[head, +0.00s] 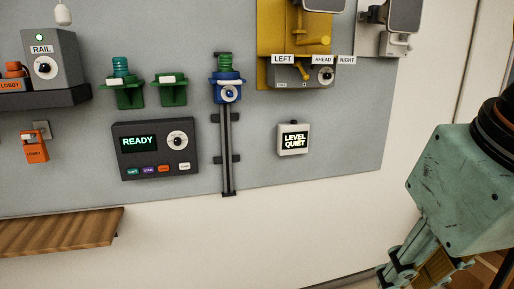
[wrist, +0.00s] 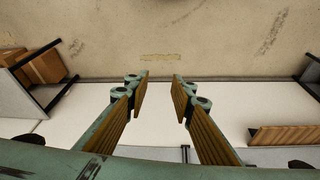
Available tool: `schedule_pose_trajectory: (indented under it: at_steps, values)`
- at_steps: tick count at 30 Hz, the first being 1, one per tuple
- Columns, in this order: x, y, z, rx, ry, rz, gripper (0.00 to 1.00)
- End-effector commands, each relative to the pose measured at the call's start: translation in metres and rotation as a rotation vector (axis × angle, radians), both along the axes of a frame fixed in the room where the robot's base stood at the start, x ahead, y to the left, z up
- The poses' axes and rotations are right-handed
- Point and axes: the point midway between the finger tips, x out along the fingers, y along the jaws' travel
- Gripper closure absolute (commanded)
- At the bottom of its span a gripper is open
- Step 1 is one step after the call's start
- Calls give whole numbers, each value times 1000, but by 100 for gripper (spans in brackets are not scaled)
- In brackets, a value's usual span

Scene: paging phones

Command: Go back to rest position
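My gripper (wrist: 161,92) shows in the wrist view with its two wood-coloured finger pads spread well apart and nothing between them. It points down toward the bare floor (wrist: 200,45). In the head view my gripper (head: 412,268) hangs at the lower right, partly cut off by the bottom edge, below its teal body. It is clear of the grey wall panel and touches nothing that I can see.
The grey panel (head: 290,180) carries a box reading READY (head: 155,165), a box reading LEVEL QUIET (head: 292,153), green holders (head: 171,95), a vertical rail (head: 227,150) and a yellow unit (head: 285,65). A wooden shelf (head: 60,232) juts out at lower left. Cardboard boxes (wrist: 42,66) stand at left in the wrist view.

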Motion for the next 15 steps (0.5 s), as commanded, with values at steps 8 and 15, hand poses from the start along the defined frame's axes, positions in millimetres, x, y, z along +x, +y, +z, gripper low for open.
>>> schedule_pose_trajectory:
  at_steps: [8, 15]
  values:
    - [-26, -3, -31, 19, -6, -66, 78]
    - [-28, -4, -32, 22, -6, -73, 78]
